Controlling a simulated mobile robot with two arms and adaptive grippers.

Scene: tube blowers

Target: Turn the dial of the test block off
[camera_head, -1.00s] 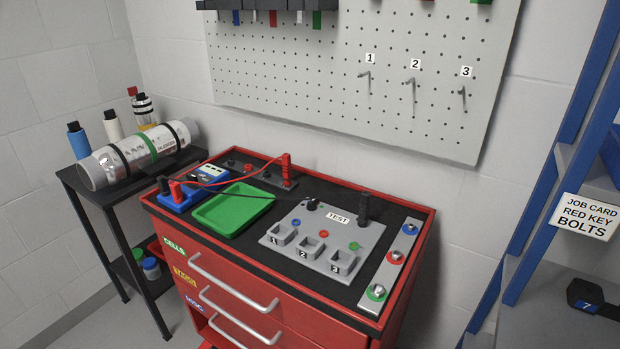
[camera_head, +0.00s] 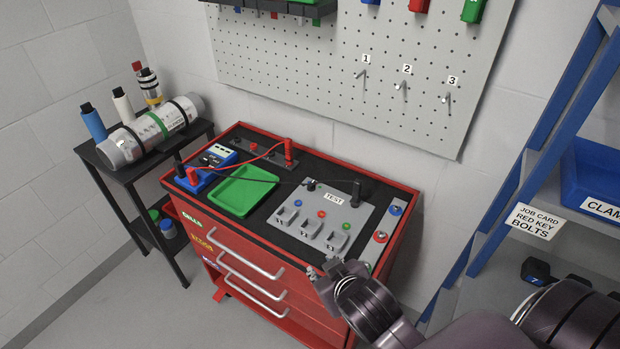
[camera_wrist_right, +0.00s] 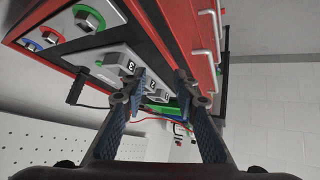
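The grey test block (camera_head: 325,240) lies on the black top of the red cabinet, with a "TEST" label (camera_head: 333,198) and numbered sockets along its front. A small black knob (camera_head: 310,184), which looks like the dial, sits at its back left; its setting is too small to read. A black upright handle (camera_head: 355,193) stands at its back right. My right gripper (camera_head: 323,270) is in front of the cabinet's front edge, apart from the block. In the wrist view the right gripper (camera_wrist_right: 160,88) is open and empty, with the sockets beyond its fingers. My left gripper is not in view.
On the cabinet (camera_head: 404,187) are a green tray (camera_head: 243,192), a blue meter (camera_head: 194,184) with red leads, and a strip with coloured rings (camera_head: 380,237). A pegboard (camera_head: 330,75) hangs behind. Blue shelving (camera_head: 520,165) stands at the right.

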